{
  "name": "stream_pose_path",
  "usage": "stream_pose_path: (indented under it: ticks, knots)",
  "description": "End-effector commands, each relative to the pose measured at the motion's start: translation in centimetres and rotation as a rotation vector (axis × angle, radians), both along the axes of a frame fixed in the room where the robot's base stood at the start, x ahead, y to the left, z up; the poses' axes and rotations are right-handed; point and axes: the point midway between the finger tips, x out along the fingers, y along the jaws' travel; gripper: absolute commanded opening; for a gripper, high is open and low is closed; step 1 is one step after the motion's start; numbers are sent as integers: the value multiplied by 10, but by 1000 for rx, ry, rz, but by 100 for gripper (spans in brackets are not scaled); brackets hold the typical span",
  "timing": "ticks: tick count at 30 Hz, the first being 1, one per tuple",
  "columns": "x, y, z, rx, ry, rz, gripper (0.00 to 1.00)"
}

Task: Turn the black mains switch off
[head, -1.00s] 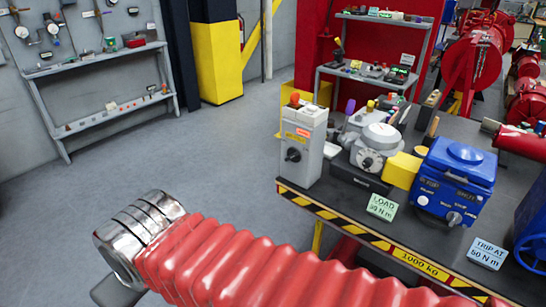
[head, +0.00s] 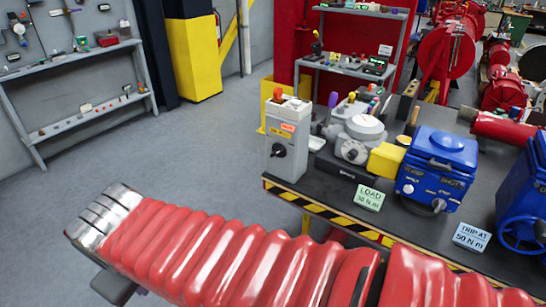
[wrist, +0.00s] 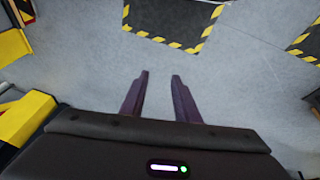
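The black mains switch (head: 278,150) is a round rotary knob on the front of a grey upright box (head: 291,135) at the left end of the bench. The box has a red part on top and an orange label. In the wrist view my gripper (wrist: 158,75) has its two dark fingers apart, with only floor between them. It is open and empty. The switch does not show in the wrist view. In the head view my red ribbed arm crosses the bottom, and the gripper's fingers do not show.
The bench (head: 320,205) has a striped front edge. A grey actuator (head: 360,140) with a yellow block and a blue unit (head: 437,170) stand right of the box. Cards reading LOAD 30 N m (head: 369,198) and TRIP AT 50 N m (head: 471,237) sit at the edge. Floor left is clear.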

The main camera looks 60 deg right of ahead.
Motion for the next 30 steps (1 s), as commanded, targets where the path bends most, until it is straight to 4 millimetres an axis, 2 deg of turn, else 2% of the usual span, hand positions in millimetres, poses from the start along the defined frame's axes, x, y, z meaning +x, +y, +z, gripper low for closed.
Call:
stream_pose_path:
  ticks: [3, 11, 21, 30]
  knots:
    - [-4, -38, -16, -109, 117, -36, 29]
    - [-18, -121, -33, -352, 354, -91, 29]
    - [-31, -220, -35, -662, 641, -107, 29]
    - [-25, -296, -34, -926, 848, -55, 29]
